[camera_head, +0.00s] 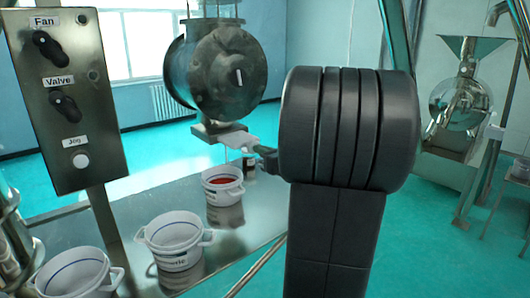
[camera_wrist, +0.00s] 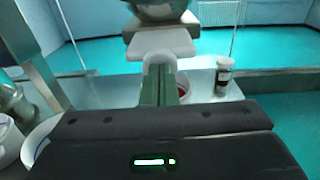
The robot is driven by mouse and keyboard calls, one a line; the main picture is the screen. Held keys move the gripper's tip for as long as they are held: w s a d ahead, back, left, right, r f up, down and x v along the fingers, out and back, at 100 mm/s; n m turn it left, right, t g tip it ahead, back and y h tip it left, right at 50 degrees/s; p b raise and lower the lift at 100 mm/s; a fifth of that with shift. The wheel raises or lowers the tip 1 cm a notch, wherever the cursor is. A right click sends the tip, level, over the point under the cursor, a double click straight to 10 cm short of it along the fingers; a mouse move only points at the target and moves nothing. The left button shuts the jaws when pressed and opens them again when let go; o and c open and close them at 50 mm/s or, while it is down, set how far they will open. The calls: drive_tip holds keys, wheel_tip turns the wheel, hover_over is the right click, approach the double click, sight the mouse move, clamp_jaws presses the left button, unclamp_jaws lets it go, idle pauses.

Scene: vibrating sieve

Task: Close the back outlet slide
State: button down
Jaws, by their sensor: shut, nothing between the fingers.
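The outlet slide (camera_head: 236,139) is a pale flat plate under the metal drum housing (camera_head: 215,72) in the head view. In the wrist view the plate (camera_wrist: 160,40) sits straight ahead, below the housing's underside. My gripper (camera_head: 262,151) is at the plate's near end, with its fingers closed together. In the wrist view my gripper (camera_wrist: 160,70) is centred on the plate's near edge and appears to touch or nearly touch it. I cannot tell how far the plate is pushed in. My black wrist hides part of the area to the right.
A white bucket with red contents (camera_head: 222,191) stands on the metal table (camera_head: 240,243) below the outlet. A dark jar (camera_wrist: 223,78) stands close by. More white buckets (camera_head: 174,235) stand toward the front left. A control panel (camera_head: 66,92) is at the left.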

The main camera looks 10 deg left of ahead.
sight(249, 142)
drive_tip(key=x, duration=0.6)
drive_tip(key=shift+w+r, duration=0.1)
drive_tip(key=shift+w, duration=0.05)
drive_tip(key=shift+r, duration=0.25)
drive_tip(key=shift+d, duration=0.25)
drive_tip(key=b+v, duration=0.1)
drive_tip(key=v, duration=1.2)
drive_tip(key=shift+s+d+f+b, duration=0.25)
drive_tip(key=shift+s+f+b, duration=0.05)
drive_tip(key=shift+s+b, duration=0.05)
drive_tip(key=p+x, duration=0.2)
drive_tip(key=x, duration=1.2)
drive_tip(key=shift+r, duration=0.1)
